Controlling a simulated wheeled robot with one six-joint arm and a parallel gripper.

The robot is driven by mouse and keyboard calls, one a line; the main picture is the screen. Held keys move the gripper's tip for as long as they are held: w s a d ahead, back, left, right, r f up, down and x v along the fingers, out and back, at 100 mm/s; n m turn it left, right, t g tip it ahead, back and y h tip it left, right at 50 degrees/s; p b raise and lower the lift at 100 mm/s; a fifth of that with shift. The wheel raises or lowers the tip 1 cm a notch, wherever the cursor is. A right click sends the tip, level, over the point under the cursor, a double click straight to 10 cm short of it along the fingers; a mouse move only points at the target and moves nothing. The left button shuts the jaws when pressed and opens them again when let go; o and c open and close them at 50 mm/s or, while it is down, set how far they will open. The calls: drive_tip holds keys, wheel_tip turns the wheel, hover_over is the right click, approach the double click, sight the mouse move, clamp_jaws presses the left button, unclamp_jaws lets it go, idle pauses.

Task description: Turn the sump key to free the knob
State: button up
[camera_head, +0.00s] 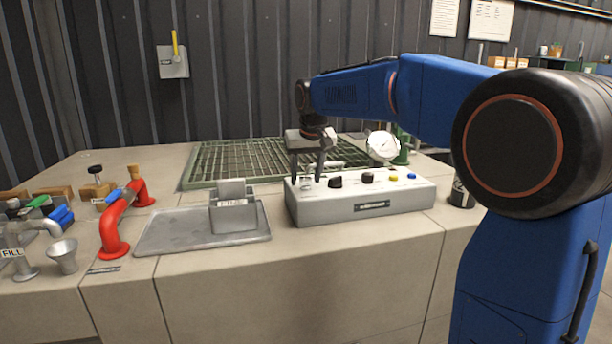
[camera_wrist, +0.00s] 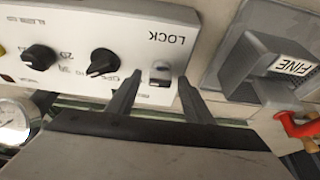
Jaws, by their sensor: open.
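A white control box (camera_head: 360,200) stands on the counter and fills the upper left of the wrist view (camera_wrist: 75,25). At its left end is a small silver key (camera_head: 307,184), by the word LOCK in the wrist view (camera_wrist: 160,72). A black pointer knob (camera_head: 335,182) sits beside the key; it also shows in the wrist view (camera_wrist: 103,62). My gripper (camera_head: 307,176) points down over the key end of the box. In the wrist view its open fingers (camera_wrist: 160,78) lie on either side of the key. I cannot tell whether they touch it.
Left of the box, a grey block labelled FINE (camera_wrist: 270,65) stands on a metal tray (camera_head: 165,238). A second black knob (camera_head: 367,177), yellow and blue buttons and a gauge (camera_head: 383,146) are to the right. A green grate (camera_head: 235,158) lies behind; a red pipe (camera_head: 112,225) stands left.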

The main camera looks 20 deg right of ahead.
drive_tip(key=c, duration=1)
drive_tip(key=shift+c, duration=0.2)
drive_tip(key=shift+n, duration=0.3)
drive_tip(key=n, duration=0.1)
drive_tip(key=n+y, duration=0.1)
drive_tip(key=n, duration=0.1)
drive_tip(key=shift+d+y, duration=0.2)
drive_tip(key=shift+y, duration=0.1)
drive_tip(key=n+g+y, duration=0.1)
drive_tip(key=n, duration=0.4)
drive_tip(key=shift+w+d, duration=0.1)
drive_tip(key=shift+w, duration=0.05)
drive_tip(key=n, duration=0.2)
drive_tip(key=n+g+y, duration=0.1)
drive_tip(key=n, duration=0.1)
drive_tip(key=shift+w+y, duration=0.15)
drive_tip(key=shift+y, duration=0.15)
drive_tip(key=n+g, duration=0.2)
drive_tip(key=n, duration=0.3)
drive_tip(key=shift+w, duration=0.1)
drive_tip(key=shift+n, duration=0.3)
